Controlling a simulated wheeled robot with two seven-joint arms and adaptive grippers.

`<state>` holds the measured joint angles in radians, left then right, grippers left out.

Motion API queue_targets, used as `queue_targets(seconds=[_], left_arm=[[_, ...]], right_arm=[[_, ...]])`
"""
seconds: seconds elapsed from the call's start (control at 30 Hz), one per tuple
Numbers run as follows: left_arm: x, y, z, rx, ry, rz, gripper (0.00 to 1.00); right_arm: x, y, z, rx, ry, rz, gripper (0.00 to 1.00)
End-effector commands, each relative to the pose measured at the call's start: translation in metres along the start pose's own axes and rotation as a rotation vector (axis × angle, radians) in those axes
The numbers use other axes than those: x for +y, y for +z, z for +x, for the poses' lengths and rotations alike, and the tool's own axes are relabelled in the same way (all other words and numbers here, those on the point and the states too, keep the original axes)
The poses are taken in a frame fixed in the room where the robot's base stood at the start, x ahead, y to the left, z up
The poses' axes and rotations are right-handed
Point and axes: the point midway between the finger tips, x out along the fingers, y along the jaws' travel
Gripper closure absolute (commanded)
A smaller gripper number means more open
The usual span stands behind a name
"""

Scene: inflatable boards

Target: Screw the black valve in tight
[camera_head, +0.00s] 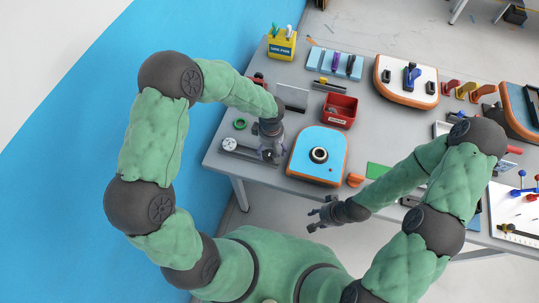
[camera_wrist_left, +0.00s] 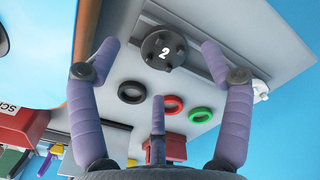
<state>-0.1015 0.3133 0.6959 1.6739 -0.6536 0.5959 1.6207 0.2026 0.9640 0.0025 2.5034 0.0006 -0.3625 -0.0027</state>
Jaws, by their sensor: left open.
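A black round valve cap marked 2 (camera_wrist_left: 163,50) sits on a grey rail in the left wrist view. My left gripper (camera_head: 270,153) is open over the left end of the table. In the wrist view its purple-grey fingers are spread on either side of the cap, apart from it. The blue inflatable board (camera_head: 310,140) with an orange edge lies to the right of this gripper. A black ring-shaped valve seat (camera_head: 319,155) with an open centre is on its top. My right gripper (camera_head: 322,214) hangs empty in front of the table, its fingers apart.
Black (camera_wrist_left: 131,92), red (camera_wrist_left: 173,105) and green (camera_wrist_left: 201,114) rings lie beside the rail. A white cap (camera_wrist_left: 261,89) is at the rail's right end. A red bin (camera_head: 341,108) stands behind the blue board. A yellow tool cup (camera_head: 282,46) stands at the back left.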

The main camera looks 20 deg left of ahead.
Motion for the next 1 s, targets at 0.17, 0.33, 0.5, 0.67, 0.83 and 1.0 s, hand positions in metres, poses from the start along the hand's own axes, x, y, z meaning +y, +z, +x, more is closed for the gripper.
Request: queue_targets(seconds=[0.17,0.33,0.5,0.67,0.83,1.0], left_arm=[[-0.004,-0.002,0.027,-0.002,-0.003,0.0,0.21],[-0.004,-0.002,0.036,-0.001,-0.002,0.0,0.21],[-0.004,-0.002,0.036,-0.001,-0.001,0.0,0.21],[-0.004,-0.002,0.036,-0.001,-0.001,0.0,0.54],[-0.004,-0.002,0.036,-0.001,-0.001,0.0,0.79],[-0.004,-0.002,0.035,-0.001,-0.001,0.0,0.79]], right_arm=[[0.001,0.0,0.003,0.0,0.0,0.0,0.6],[0.001,0.0,0.003,0.0,0.0,0.0,0.6],[0.001,0.0,0.003,0.0,0.0,0.0,0.6],[0.001,0.0,0.003,0.0,0.0,0.0,0.6],[0.001,0.0,0.003,0.0,0.0,0.0,0.6],[0.001,0.0,0.003,0.0,0.0,0.0,0.6]])
